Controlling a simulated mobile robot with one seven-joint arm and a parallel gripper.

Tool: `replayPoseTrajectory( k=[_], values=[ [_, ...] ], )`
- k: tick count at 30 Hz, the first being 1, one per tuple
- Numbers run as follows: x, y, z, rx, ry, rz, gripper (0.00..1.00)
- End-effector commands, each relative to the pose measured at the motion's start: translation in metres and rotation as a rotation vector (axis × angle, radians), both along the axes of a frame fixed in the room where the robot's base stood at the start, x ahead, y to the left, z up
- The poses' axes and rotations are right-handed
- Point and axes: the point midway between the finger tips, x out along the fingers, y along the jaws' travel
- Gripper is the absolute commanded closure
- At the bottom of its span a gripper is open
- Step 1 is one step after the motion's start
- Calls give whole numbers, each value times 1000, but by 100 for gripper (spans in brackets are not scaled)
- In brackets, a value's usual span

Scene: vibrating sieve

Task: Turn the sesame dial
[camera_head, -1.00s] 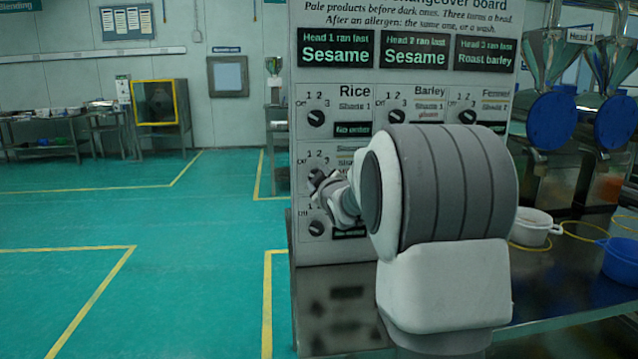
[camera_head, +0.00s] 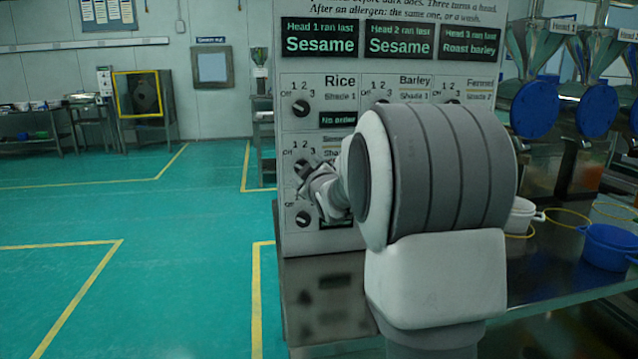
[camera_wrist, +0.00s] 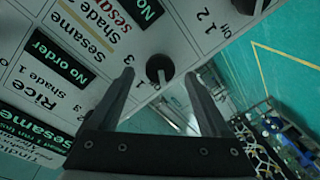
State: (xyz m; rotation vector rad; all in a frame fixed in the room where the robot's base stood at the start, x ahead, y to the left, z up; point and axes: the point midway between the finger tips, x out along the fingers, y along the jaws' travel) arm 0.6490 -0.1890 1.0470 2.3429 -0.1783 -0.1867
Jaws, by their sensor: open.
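The sesame dial (camera_wrist: 160,68) is a round black knob on the white panel, next to the Sesame Shade 2 label (camera_wrist: 88,36) in the wrist view. My gripper (camera_wrist: 159,77) is open, with one finger on each side of the dial in the picture. Whether either fingertip touches it I cannot tell. In the head view the dial (camera_head: 302,167) sits in the second row of the left column, below the Rice dial (camera_head: 301,108). My wrist partly covers it and its label, and the fingers are too small to read there.
The changeover board (camera_head: 345,242) has more dials close above and below; my arm hides much of its right part. The floor to the left is clear.

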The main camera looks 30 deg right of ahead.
Motion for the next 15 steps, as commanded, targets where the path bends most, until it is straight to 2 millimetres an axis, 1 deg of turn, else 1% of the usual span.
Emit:
replayPoseTrajectory(
  k=[1, 15],
  values=[
    [-9, 2, 3, 0, -1, -1, 19],
    [-102, 19, 10, 0, -1, -1, 19]
  ],
)
